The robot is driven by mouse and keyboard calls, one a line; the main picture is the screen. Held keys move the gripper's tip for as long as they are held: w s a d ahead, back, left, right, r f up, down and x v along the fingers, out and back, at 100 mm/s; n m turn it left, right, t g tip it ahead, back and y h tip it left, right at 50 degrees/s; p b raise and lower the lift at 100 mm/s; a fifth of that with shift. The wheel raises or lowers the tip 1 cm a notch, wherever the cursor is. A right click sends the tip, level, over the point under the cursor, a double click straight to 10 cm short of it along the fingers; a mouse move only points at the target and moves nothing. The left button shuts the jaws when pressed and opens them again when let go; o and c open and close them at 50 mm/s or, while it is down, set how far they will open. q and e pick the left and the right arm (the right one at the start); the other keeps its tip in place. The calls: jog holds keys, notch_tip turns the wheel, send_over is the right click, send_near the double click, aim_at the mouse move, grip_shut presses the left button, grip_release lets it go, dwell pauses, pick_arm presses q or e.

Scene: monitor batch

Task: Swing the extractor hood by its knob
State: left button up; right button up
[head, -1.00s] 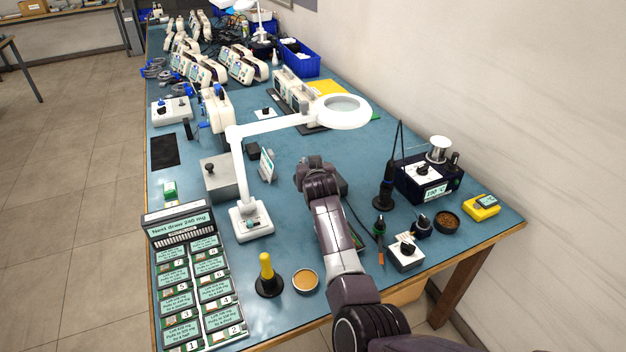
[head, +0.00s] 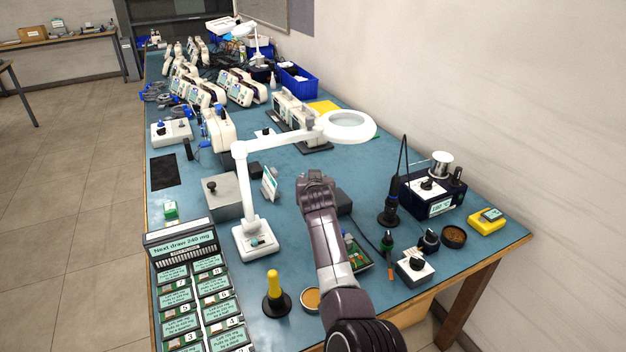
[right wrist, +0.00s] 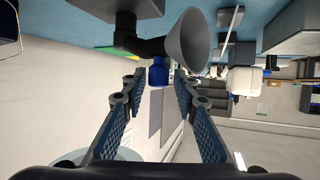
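The extractor hood is a grey cone (right wrist: 189,40) on a dark elbow pipe, seen close up at the top of the right wrist view. My right gripper (right wrist: 157,88) is open, with one blue-padded finger on each side of the knob line. In the head view my right arm reaches over the bench and its gripper end (head: 316,182) hides the hood and knob. A dark box (head: 344,202) shows just right of it. My left gripper is not in view.
A white magnifier lamp (head: 254,242) stands left of my arm, its ring (head: 348,125) beyond the gripper. A soldering station (head: 432,192), an iron in its stand (head: 389,208) and a green board (head: 357,253) are to the right. A yellow-handled tool (head: 274,295) stands at the front.

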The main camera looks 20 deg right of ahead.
jog(key=shift+o, duration=0.2)
jog(key=shift+r, duration=0.15)
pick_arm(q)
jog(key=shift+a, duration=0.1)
pick_arm(e)
notch_tip(320, 180, up, 10)
jog(key=shift+f, duration=0.15)
